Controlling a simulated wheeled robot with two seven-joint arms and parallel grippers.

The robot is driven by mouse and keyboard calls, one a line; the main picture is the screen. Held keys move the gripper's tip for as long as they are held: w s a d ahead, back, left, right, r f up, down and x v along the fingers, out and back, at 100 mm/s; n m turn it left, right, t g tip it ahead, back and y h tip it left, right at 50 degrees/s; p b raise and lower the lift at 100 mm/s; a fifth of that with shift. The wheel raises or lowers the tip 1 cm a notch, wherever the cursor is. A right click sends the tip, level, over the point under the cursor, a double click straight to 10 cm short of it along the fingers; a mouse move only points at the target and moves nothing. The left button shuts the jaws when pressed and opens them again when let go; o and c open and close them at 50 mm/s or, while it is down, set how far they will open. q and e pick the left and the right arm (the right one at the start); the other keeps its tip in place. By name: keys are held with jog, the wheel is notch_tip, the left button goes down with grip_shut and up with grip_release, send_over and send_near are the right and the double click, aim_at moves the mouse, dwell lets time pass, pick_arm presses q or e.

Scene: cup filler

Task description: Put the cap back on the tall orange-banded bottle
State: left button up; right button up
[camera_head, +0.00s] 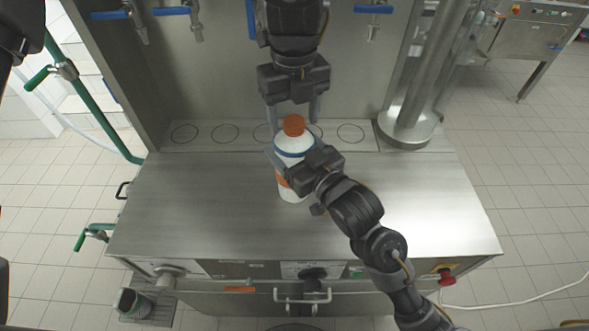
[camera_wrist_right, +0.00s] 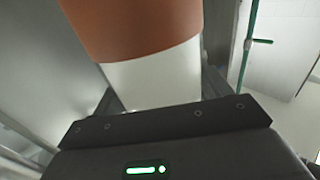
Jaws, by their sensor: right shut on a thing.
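The tall white bottle (camera_head: 293,187) with an orange band stands upright on the steel counter, near its middle. An orange cap (camera_head: 293,125) sits on top of it; how tightly it is seated cannot be seen. My right gripper (camera_head: 287,172) is shut on the bottle's side. The right wrist view shows the orange band (camera_wrist_right: 135,25) and white wall (camera_wrist_right: 155,80) close up. My left gripper (camera_head: 294,110) comes down from the top of the head view, its fingers spread wide on either side of the cap, with gaps between them and it.
The steel counter (camera_head: 200,205) is clear to both sides of the bottle. Several ring marks line its back strip. Blue-handled taps (camera_head: 195,22) hang on the back wall. A steel column (camera_head: 408,125) stands at the back right, and green pipes (camera_head: 100,115) run along the left.

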pick_arm(q)
notch_tip(320, 180, up, 12)
dwell(0.6)
pick_arm(e)
jog(key=o, duration=1.9)
